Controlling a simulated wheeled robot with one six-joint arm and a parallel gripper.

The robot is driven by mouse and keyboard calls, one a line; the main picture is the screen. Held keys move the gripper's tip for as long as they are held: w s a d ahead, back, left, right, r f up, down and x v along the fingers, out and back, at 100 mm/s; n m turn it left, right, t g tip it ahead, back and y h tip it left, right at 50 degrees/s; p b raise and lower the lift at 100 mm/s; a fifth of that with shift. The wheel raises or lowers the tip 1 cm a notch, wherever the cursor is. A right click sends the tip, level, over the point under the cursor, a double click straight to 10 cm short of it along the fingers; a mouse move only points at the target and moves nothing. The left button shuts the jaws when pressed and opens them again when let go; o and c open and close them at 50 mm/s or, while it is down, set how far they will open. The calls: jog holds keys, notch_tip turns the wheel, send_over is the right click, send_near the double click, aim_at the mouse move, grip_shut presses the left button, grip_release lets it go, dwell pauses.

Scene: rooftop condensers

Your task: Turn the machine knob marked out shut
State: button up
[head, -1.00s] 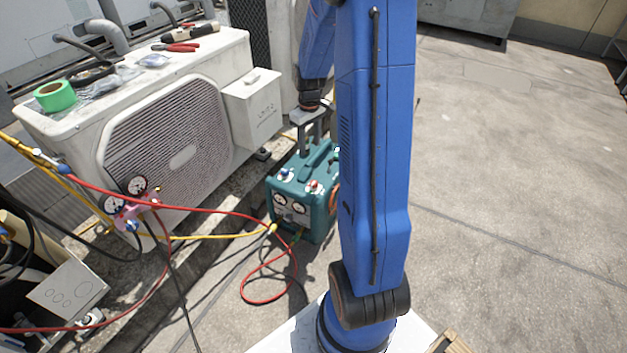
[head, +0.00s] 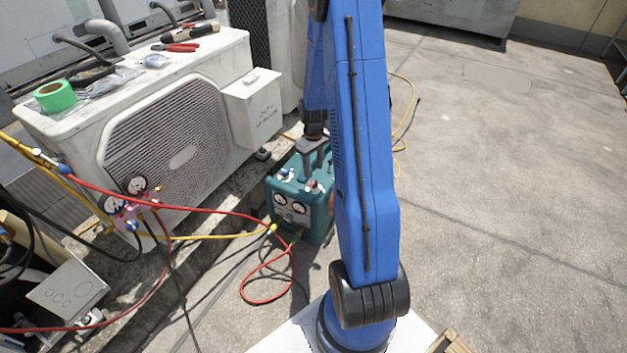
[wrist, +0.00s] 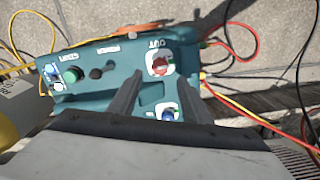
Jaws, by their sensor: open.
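The teal machine (head: 302,230) stands on the roof floor beside my arm. Its red knob (head: 314,187) is on the top right in the head view. In the wrist view the red knob (wrist: 161,66) sits on a white patch beside the word OUT. A blue knob (wrist: 168,114) is nearer my wrist; it shows at the top left of the machine in the head view (head: 286,174). My gripper (wrist: 162,66) is open above the machine, its fingers pointing down. The red knob shows between the fingertips in the wrist view; I cannot tell how much height separates them.
A yellow hose (head: 254,234) joins the machine's front. The white condenser (head: 180,150) stands behind, with green tape (head: 54,96) on top. The floor at right is mostly clear.

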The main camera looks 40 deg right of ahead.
aim_at(313, 182)
jog(key=shift+f, duration=3.55)
jog(key=c, duration=1)
